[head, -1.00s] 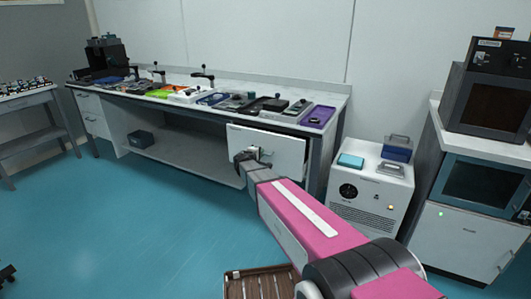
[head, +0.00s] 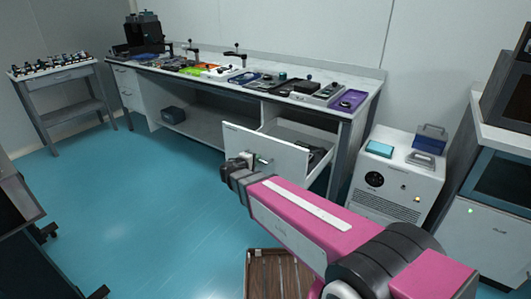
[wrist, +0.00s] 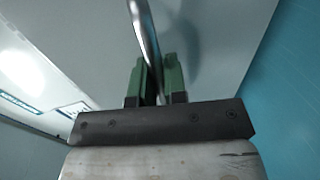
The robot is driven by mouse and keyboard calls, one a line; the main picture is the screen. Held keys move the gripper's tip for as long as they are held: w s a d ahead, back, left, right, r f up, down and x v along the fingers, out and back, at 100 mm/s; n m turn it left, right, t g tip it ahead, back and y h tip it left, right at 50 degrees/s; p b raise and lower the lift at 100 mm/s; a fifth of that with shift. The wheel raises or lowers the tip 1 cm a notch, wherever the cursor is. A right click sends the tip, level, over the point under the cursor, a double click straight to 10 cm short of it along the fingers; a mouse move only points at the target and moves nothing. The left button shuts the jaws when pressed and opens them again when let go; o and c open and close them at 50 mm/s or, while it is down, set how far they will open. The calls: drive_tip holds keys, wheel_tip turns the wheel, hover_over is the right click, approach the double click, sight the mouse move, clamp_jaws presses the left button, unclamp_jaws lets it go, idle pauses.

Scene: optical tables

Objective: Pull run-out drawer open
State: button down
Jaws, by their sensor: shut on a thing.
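The run-out drawer (head: 265,148) under the right end of the long bench stands pulled out. Its white front is away from the bench, and dark contents (head: 318,155) show inside behind it. My gripper (head: 247,161) is at the middle of the drawer front. In the wrist view, the green fingers of my gripper (wrist: 158,80) are closed around the metal bar handle (wrist: 144,35), with the pale drawer front (wrist: 205,40) behind it. The fingertips are small and partly hidden by my wrist in the head view.
The bench top (head: 330,82) holds trays and tools. A white cooler unit (head: 395,185) stands right of the drawer. A wooden crate (head: 275,285) is on the floor below my arm. A side table (head: 68,80) stands at left. Blue floor (head: 130,210) left of the drawer is clear.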

drive_tip(key=f+v, duration=0.1)
drive_tip(key=v, duration=0.5)
drive_tip(key=shift+s+a+f, duration=0.15)
drive_tip(key=shift+s+a, duration=0.1)
drive_tip(key=shift+s, duration=0.1)
drive_tip(key=c, duration=1.2)
unclamp_jaws()
drive_tip(key=v, duration=1)
drive_tip(key=shift+s+a, duration=0.25)
drive_tip(key=shift+s, duration=0.05)
